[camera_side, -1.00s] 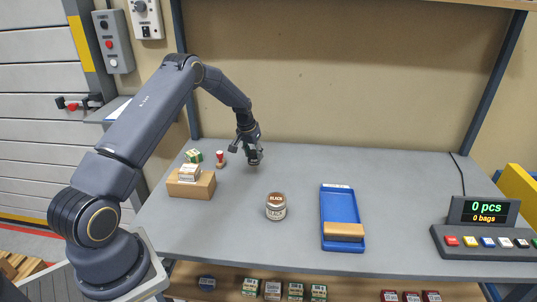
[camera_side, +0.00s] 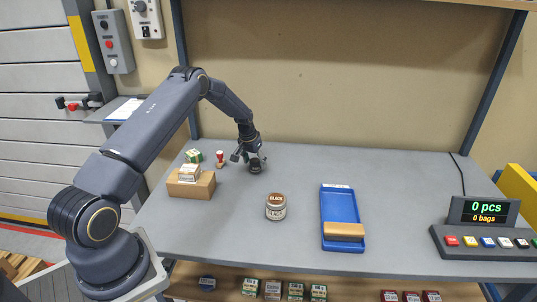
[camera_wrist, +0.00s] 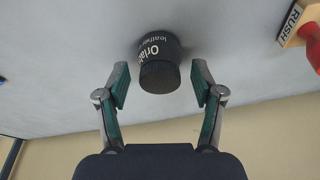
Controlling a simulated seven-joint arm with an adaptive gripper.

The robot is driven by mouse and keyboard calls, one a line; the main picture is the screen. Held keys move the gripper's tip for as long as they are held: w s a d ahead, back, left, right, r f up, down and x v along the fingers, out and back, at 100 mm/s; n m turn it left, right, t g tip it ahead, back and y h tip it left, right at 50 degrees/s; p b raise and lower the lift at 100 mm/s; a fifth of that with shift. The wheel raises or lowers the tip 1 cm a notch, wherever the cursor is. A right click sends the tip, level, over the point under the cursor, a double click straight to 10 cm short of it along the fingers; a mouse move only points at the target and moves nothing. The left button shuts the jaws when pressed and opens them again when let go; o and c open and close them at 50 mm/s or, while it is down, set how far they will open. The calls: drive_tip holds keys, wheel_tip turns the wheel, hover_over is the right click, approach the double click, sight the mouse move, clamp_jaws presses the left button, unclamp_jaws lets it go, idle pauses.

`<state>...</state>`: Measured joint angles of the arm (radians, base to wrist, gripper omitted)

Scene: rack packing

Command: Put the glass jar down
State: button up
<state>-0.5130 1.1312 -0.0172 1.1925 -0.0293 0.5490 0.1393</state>
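A dark jar (camera_wrist: 159,65) with white lettering shows in the wrist view, between and slightly beyond my fingertips. It also shows in the side view (camera_side: 255,168), low under the gripper at the tabletop; whether it touches the table is hard to tell. My gripper (camera_wrist: 160,88) is open, with a gap on both sides of the jar. In the side view my gripper (camera_side: 250,159) points down at the back left of the table. A second jar (camera_side: 276,207), pale with a brown lid and a label, stands upright nearer the front, apart from the gripper.
A red-handled stamp (camera_side: 220,158) stands left of the gripper, near a green-white box (camera_side: 194,155). A cardboard box (camera_side: 190,187) bears small cartons (camera_side: 188,173). A blue tray (camera_side: 340,206) lies right of the lidded jar. The back right of the table is clear.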

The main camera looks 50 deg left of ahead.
drive_tip(key=v, duration=1.2)
drive_tip(key=s+d+r+m+t, duration=0.1)
drive_tip(key=s+d+r, duration=0.4)
drive_tip(key=d+r, duration=0.4)
drive_tip(key=s+d+r+m, duration=0.1)
drive_tip(key=s+d+r, duration=0.4)
drive_tip(key=d+r, duration=0.4)
drive_tip(key=s+d+r+m+t, duration=0.1)
drive_tip(key=s+d, duration=0.3)
drive_tip(key=s, duration=0.6)
drive_tip(key=s+d+r+m+h, duration=0.1)
drive_tip(key=s+d, duration=0.4)
drive_tip(key=s, duration=0.4)
drive_tip(key=shift+s+t, duration=0.35)
drive_tip(key=shift+t, duration=0.05)
